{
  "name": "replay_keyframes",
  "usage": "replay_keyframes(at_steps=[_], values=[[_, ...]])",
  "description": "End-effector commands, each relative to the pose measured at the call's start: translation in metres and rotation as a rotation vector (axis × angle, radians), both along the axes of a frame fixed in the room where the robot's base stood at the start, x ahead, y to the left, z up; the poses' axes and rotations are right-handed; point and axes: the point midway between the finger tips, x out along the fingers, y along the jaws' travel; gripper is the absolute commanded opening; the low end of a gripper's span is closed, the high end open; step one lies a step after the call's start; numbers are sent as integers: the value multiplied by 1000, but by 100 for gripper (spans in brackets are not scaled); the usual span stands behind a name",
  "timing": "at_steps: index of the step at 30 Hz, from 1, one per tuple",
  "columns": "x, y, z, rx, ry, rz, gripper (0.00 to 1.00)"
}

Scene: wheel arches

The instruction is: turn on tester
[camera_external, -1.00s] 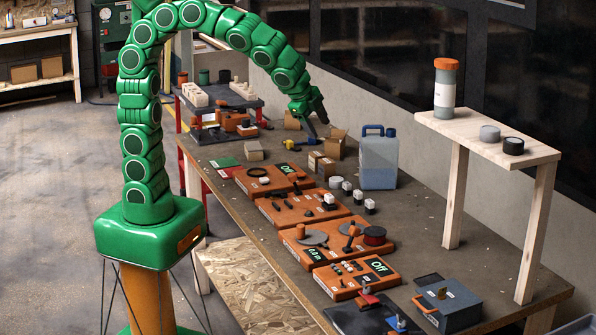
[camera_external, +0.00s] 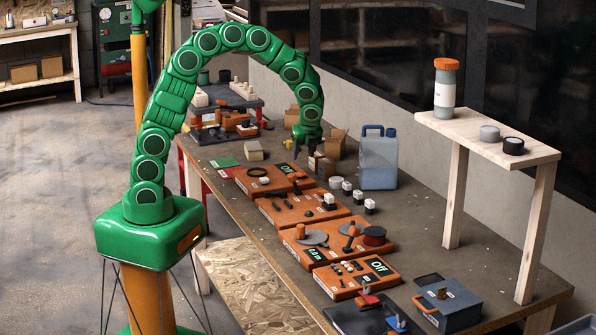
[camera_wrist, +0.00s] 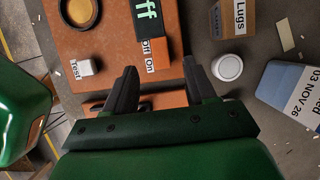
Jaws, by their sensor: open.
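The tester is likely the farthest orange panel (camera_external: 272,184) on the bench, with a dark ring and a small display (camera_external: 287,169) that reads Off. In the wrist view, the orange panel (camera_wrist: 113,48) shows the ring (camera_wrist: 79,12), a partly cut-off display (camera_wrist: 146,12) ending in "ff", a white Test button (camera_wrist: 83,68) and a switch (camera_wrist: 155,55) labelled Off and On. My gripper (camera_external: 306,152) is open and empty above the panel's far right side. In the wrist view, the fingers of my gripper (camera_wrist: 159,68) stand apart, on either side of the switch area, pointing towards it.
A blue jug (camera_external: 379,165) and small cardboard boxes (camera_external: 322,165) stand right of the panel. White-capped pieces (camera_external: 347,187) lie near it. More orange panels (camera_external: 302,207) line the bench towards the front. A wooden shelf (camera_external: 480,128) stands at right.

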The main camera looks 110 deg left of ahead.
Motion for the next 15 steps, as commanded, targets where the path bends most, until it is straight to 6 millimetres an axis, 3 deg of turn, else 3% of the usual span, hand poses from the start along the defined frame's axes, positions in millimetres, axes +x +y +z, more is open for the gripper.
replay_keyframes(at_steps=[8,15], values=[[-7,6,-12,-6,11,-3,55],[-15,14,-38,-5,8,-1,55]])
